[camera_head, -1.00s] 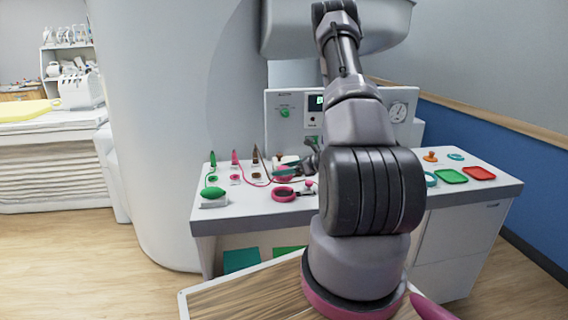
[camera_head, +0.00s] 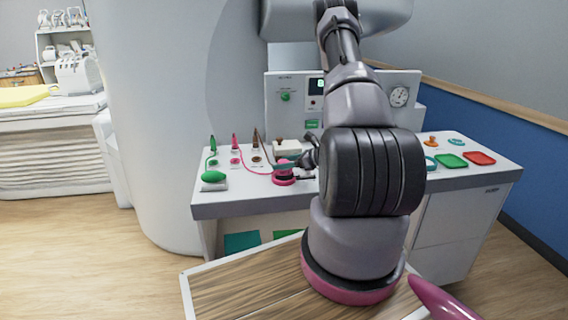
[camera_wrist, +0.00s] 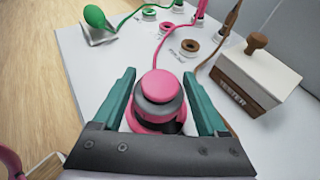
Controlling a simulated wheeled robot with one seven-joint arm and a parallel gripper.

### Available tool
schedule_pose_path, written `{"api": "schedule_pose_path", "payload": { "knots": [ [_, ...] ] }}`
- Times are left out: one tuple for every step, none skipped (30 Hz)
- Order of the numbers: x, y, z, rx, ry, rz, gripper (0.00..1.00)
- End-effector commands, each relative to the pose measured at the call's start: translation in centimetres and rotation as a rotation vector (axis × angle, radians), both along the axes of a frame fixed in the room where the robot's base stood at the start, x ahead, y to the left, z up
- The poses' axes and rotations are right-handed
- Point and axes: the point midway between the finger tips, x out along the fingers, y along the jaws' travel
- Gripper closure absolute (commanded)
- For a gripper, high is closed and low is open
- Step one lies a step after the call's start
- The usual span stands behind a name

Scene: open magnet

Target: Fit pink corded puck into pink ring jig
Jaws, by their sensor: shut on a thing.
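The pink puck (camera_wrist: 160,92) is between the teal fingers of my gripper (camera_wrist: 163,100) in the wrist view, its pink cord running away toward the back. The pink ring jig (camera_wrist: 138,124) shows just below the puck, mostly hidden by it. In the head view the puck (camera_head: 283,165) is directly over the ring jig (camera_head: 283,180), and my gripper (camera_head: 288,163) is around it. The puck looks upright; I cannot tell whether it sits inside the ring or just above it.
A brown-knobbed white box (camera_wrist: 255,75) stands to the right in the wrist view. A brown ring (camera_wrist: 190,46) and a green bulb (camera_wrist: 95,16) lie beyond. Green (camera_head: 451,161) and red trays (camera_head: 480,158) are on the right of the bench.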

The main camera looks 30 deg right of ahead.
Motion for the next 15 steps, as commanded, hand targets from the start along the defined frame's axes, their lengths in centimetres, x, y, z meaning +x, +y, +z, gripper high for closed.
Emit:
{"api": "schedule_pose_path", "payload": {
  "knots": [
    [0.01, 0.0, -0.04, 0.0, 0.0, 0.0, 0.9],
    [0.01, 0.0, -0.08, 0.0, 0.0, 0.0, 0.9],
    [0.0, 0.0, -0.14, 0.0, 0.0, 0.0, 0.9],
    [0.0, 0.0, -0.2, 0.001, 0.001, 0.0, 0.9],
    [0.0, 0.0, -0.25, 0.001, 0.001, 0.0, 0.9],
    [0.01, 0.01, -0.33, 0.001, 0.001, 0.0, 0.9],
    [0.01, 0.01, -0.39, 0.001, 0.001, 0.0, 0.9],
    [0.01, 0.01, -0.45, 0.001, 0.001, 0.0, 0.9],
    [0.01, 0.01, -0.52, 0.0, 0.0, 0.0, 0.9],
    [0.02, 0.0, -0.58, 0.0, 0.0, 0.0, 0.9],
    [0.02, 0.0, -0.64, 0.001, -0.001, 0.0, 0.9],
    [0.02, 0.0, -0.71, 0.001, -0.001, 0.0, 0.9],
    [0.02, 0.0, -0.77, 0.001, -0.001, 0.0, 0.9],
    [0.02, 0.01, -0.83, 0.001, -0.001, 0.0, 0.9],
    [0.02, 0.0, -0.92, 0.001, -0.001, 0.0, 0.9]
  ]
}}
